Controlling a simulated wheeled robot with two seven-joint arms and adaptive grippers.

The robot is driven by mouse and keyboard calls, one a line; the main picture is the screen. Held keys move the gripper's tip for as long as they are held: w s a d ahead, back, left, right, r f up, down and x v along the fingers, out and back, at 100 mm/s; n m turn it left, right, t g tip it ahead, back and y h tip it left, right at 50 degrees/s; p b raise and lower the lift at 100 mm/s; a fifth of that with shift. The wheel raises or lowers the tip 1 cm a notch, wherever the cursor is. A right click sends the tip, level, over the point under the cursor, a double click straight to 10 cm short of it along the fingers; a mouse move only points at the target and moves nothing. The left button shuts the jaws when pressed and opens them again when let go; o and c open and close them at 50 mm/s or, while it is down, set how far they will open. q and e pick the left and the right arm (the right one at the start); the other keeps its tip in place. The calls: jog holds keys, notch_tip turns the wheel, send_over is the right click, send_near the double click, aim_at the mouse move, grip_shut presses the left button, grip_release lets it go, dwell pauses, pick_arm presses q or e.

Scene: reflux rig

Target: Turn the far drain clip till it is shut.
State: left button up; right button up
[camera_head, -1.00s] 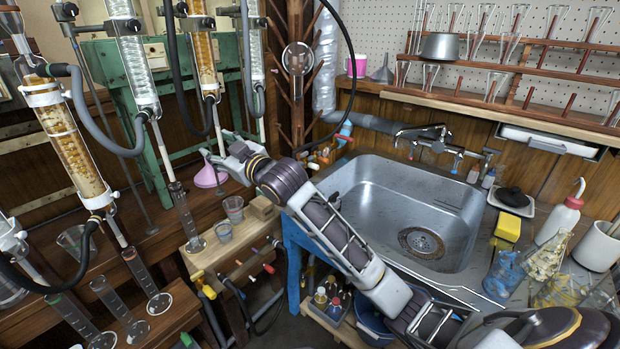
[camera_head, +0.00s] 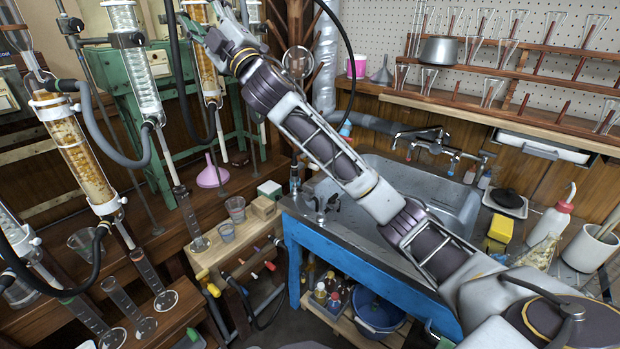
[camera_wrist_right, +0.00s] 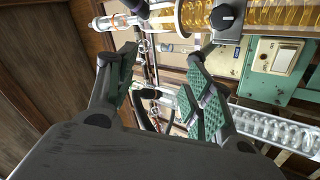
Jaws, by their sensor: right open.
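The far amber-packed glass column (camera_head: 205,70) stands upright at the upper middle left, and its narrow lower end runs down to a thin tube. I cannot make out the far drain clip for certain in either view. My right gripper (camera_head: 204,32) is raised in front of the upper part of this column and partly hides it. In the right wrist view my right gripper (camera_wrist_right: 165,88) is open with nothing between its green-padded fingers. An amber-packed column (camera_wrist_right: 265,13) crosses the top of that view, beyond the fingers. My left gripper is not in view.
A nearer amber column (camera_head: 75,150) and a coil condenser (camera_head: 148,82) stand at left, with dark hoses looping between. The sink (camera_head: 450,205) lies under my right arm.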

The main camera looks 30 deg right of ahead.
notch_tip(320, 180, up, 5)
jog(key=s+a+n+g+y, duration=0.1)
jog(key=a+n+g+y, duration=0.1)
jog(key=n+y, duration=0.55)
jog(key=a+f+n+g+y+p, duration=0.1)
jog(key=a+f+n+g+y, duration=0.2)
jog(key=n+g, duration=0.45)
jog(key=a+f+n+g, duration=0.3)
jog(key=f+n+g, duration=0.15)
jog(key=n, duration=0.55)
notch_tip(320, 180, down, 20)
jog(key=w+r+n+g+h, duration=0.1)
jog(key=n+g+h, duration=0.4)
jog(key=n+h, duration=0.15)
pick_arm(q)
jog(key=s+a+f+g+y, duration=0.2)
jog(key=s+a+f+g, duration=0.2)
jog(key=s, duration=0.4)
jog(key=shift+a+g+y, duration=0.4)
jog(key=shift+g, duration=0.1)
pick_arm(e)
jog(key=s+d+f+n+g+h, duration=0.3)
jog(key=s+d+f+n+h, duration=0.1)
jog(key=d+f, duration=0.3)
jog(key=s+d+f+n+g+h, duration=0.2)
jog(key=s+d+f+n+h, duration=0.2)
jog(key=d+f, duration=0.3)
jog(key=shift+f+n+g+h, duration=0.4)
jog(key=shift+n+h, duration=0.05)
jog(key=shift+h, duration=0.25)
